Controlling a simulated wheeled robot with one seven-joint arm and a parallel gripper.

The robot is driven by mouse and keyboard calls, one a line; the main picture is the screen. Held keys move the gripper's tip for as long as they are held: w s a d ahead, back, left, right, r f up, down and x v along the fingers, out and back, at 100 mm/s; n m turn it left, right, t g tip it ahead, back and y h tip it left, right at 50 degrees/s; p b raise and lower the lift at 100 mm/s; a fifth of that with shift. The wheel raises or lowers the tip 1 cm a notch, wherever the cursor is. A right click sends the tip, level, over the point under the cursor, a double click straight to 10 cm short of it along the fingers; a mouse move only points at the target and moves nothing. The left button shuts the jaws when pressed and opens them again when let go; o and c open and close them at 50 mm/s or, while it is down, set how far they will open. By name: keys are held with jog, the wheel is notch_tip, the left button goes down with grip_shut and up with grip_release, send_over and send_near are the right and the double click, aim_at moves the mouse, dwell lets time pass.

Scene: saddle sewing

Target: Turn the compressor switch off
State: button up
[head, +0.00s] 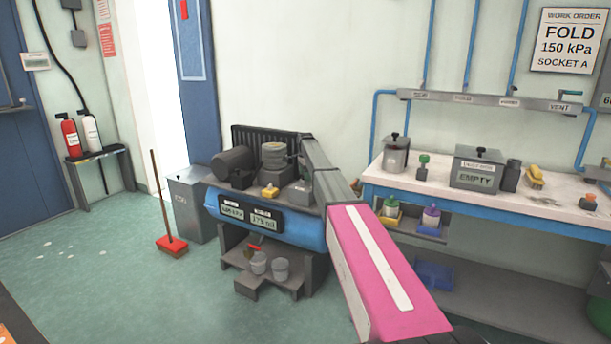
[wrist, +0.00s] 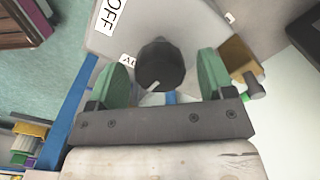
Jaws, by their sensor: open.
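In the wrist view, the compressor switch is a dark round knob (wrist: 160,66) on a grey box face (wrist: 165,18). A white mark shows on the knob's lower left edge. An OFF label (wrist: 110,14) is up and left of the knob, and a second label (wrist: 129,60) is partly hidden beside it. My gripper (wrist: 164,59) is open, with its green fingers on either side of the knob and visible gaps between. In the head view, the compressor (head: 268,185) stands against the wall; my arm reaches to its right side, and the knob and gripper cannot be made out.
A blue-edged workbench (head: 480,197) with containers stands to the right. A grey bin (head: 188,205) and a red broom (head: 171,245) are left of the compressor. Cups (head: 259,263) sit on the step below. The green floor at left is mostly clear.

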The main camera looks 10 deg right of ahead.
jog(key=c, duration=0.9)
jog(key=shift+n, duration=0.4)
jog(key=n, duration=1.7)
